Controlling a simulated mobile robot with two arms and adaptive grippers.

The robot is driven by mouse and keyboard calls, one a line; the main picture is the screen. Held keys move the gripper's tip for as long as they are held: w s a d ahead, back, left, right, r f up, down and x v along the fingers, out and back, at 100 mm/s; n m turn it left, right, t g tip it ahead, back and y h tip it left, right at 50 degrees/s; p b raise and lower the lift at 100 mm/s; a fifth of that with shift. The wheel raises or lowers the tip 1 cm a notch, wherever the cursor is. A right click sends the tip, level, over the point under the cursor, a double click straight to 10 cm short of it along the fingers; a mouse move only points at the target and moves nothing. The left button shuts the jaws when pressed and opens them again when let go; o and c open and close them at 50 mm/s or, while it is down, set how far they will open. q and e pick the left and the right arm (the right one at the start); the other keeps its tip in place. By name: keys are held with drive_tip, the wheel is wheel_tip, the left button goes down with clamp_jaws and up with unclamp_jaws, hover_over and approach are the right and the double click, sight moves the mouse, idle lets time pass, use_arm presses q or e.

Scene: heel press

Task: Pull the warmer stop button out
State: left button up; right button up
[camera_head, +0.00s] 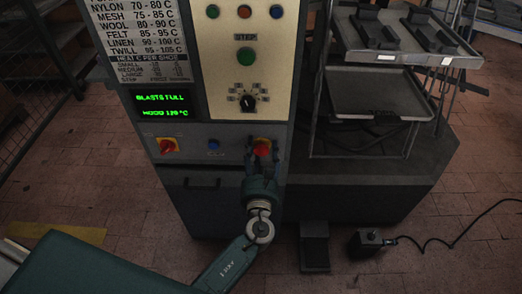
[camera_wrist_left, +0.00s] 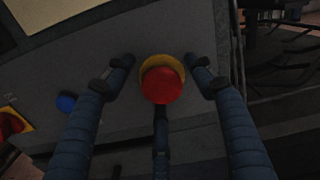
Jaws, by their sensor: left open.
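The red mushroom stop button (camera_head: 262,148) sits at the right end of the grey lower strip of the machine's front panel. In the left wrist view the red button (camera_wrist_left: 161,85) shows large, with a yellow collar behind it. My left gripper (camera_head: 262,150) is at the button, coming up from below. In the wrist view its fingers (camera_wrist_left: 160,75) are spread open, one on each side of the button, with a gap to the red head. A third finger lies below the button, and I cannot tell whether it touches. My right gripper is not in view.
A red rotary switch on yellow (camera_head: 167,146) and a blue button (camera_head: 213,144) share the strip. Trays (camera_head: 380,95) stand at right; a pedal box (camera_head: 368,242) lies on the floor.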

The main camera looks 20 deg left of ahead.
use_arm(q)
drive_tip(key=shift+c, duration=0.5)
drive_tip(key=shift+r, duration=0.1)
clamp_jaws()
drive_tip(key=shift+s+d, duration=0.2)
drive_tip(key=shift+s, duration=0.25)
drive_tip(key=shift+o, duration=0.5)
unclamp_jaws()
drive_tip(key=shift+s, duration=0.2)
